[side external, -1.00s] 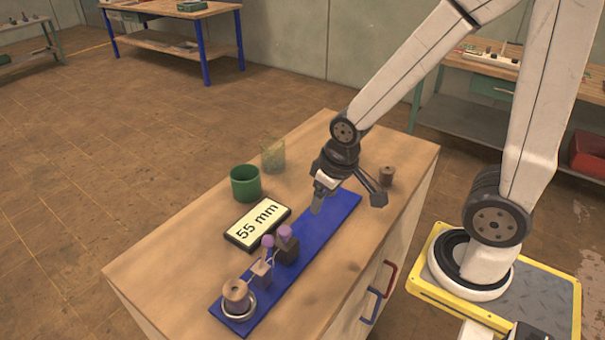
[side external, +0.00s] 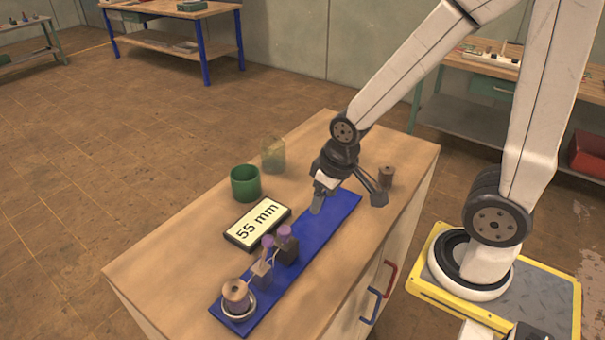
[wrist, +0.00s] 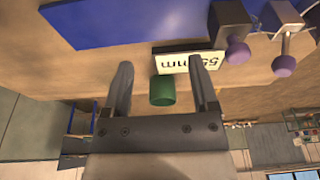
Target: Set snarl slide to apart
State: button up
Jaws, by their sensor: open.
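A long blue board (side external: 328,218) lies on the bench top. Near its front end stand a dark block (side external: 286,251) with a purple knob (side external: 285,231) and a smaller brownish block (side external: 262,274) with another purple knob (side external: 267,241). Thin pale strands run between the blocks and a brown spool (side external: 236,292) in a metal ring. Which part is the snarl slide I cannot tell. My gripper (side external: 317,208) is open and empty over the board's far half, apart from the blocks. In the wrist view the knobs (wrist: 238,52) show right of the open fingers (wrist: 160,68).
A display reading "55 mm" (side external: 257,223) lies beside the board. A green cup (side external: 245,183) and a clear glass (side external: 273,155) stand behind it. The bench's front left top is clear.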

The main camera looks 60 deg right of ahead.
jog(key=w+a+n, duration=0.1)
jog(key=a+n, duration=0.1)
jog(key=n, duration=0.4)
notch_tip(320, 180, up, 5)
jog(key=n+g, duration=0.3)
jog(key=n, duration=1.8)
send_over(284, 230)
jog(key=shift+f, duration=0.1)
jog(key=shift+f, duration=0.15)
jog(key=shift+f, duration=3.75)
grip_shut()
